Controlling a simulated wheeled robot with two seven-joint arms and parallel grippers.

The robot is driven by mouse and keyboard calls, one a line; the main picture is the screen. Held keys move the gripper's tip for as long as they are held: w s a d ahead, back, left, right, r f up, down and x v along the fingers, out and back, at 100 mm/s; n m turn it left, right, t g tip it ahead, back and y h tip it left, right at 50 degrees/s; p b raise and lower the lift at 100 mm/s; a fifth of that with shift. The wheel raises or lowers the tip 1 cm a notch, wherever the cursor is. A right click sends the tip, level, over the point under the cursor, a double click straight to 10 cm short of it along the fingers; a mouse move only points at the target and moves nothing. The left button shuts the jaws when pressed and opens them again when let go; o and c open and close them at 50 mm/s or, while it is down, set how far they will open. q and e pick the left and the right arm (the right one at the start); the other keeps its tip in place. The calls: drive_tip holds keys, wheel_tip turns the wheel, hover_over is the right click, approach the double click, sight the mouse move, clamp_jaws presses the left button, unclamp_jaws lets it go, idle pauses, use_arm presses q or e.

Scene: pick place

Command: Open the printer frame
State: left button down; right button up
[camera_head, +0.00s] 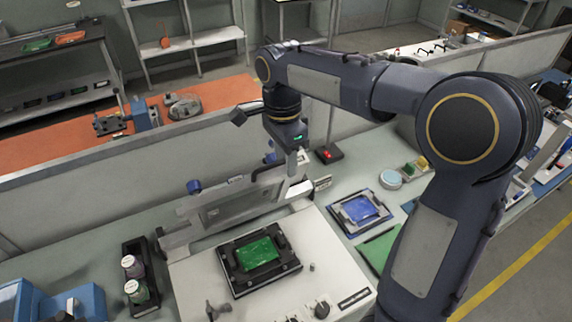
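The printer (195,288) is a white bench machine in the lower middle. A black holder with a green circuit board (259,254) sits on its top. The printer frame (236,205), a grey metal plate with a central window, stands tilted up behind the holder, so the board is uncovered. My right arm reaches in from the right, and my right gripper (291,165) points down at the frame's right end. It is very close to the frame; I cannot tell whether it touches. Its fingers are small and partly hidden. My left gripper is not in view.
A blue board in a tray (361,210) and a green sheet (381,250) lie right of the printer. A black rack with spools (140,275) and a blue device (80,303) stand at left. A grey partition (90,205) runs behind the bench.

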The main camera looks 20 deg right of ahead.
sight(265, 175)
drive_tip(key=r, duration=0.6)
drive_tip(key=shift+w, duration=0.25)
